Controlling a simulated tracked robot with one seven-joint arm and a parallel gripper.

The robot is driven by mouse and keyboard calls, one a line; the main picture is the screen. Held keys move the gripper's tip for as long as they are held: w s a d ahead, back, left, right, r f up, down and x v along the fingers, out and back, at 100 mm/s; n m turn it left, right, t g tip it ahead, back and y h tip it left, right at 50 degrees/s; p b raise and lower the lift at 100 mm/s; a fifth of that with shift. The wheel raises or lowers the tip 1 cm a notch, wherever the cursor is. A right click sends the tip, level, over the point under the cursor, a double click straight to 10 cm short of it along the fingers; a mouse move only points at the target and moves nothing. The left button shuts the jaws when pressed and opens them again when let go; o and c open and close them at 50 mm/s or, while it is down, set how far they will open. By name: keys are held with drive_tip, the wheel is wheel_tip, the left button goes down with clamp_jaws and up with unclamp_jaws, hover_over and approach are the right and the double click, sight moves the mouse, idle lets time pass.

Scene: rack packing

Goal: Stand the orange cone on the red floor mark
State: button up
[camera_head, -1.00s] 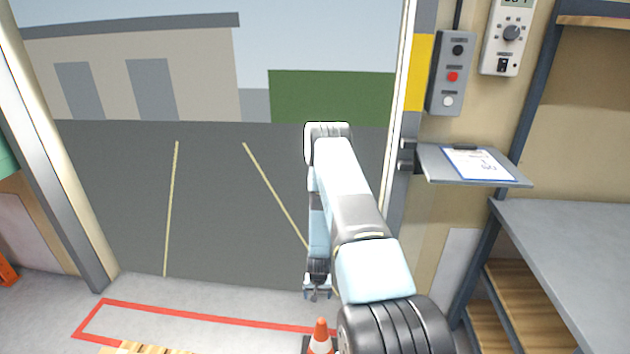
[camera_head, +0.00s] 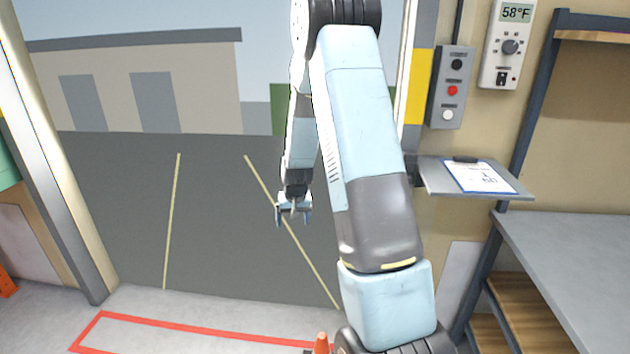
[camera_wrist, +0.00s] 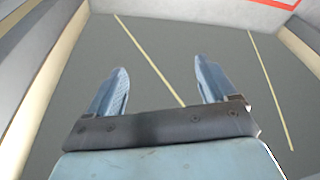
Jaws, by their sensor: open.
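A corner of the mark also shows at the top right of the wrist view (camera_wrist: 281,4). The cone is not in the wrist view.
A doorway opens onto grey pavement with yellow lines. A metal door post (camera_head: 62,200) stands at the left. At the right are a button box (camera_head: 452,88), a small shelf with a clipboard (camera_head: 480,176), and a grey rack (camera_head: 570,250).

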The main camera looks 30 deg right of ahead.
drive_tip(key=s+a+r+n, duration=0.15)
drive_tip(key=s+r, duration=0.25)
drive_tip(key=r, duration=0.4)
drive_tip(key=s+a+r+t, duration=0.1)
drive_tip(key=s+a+r, duration=0.2)
drive_tip(key=s+r, duration=0.3)
drive_tip(key=s+a+r, duration=0.2)
drive_tip(key=s+r, duration=0.1)
drive_tip(key=r, duration=0.6)
drive_tip(key=s+a+r, duration=0.1)
drive_tip(key=s+r, duration=0.2)
drive_tip(key=s, duration=0.4)
drive_tip(key=s+a+r+n+t, duration=0.1)
drive_tip(key=s+r, duration=0.2)
drive_tip(key=s, duration=0.4)
drive_tip(key=s+a+r, duration=0.1)
drive_tip(key=s+r, duration=0.2)
drive_tip(key=s, duration=0.4)
drive_tip(key=shift+s+a+r, duration=0.15)
drive_tip(key=shift+s+r, duration=0.1)
drive_tip(key=shift+n, duration=0.25)
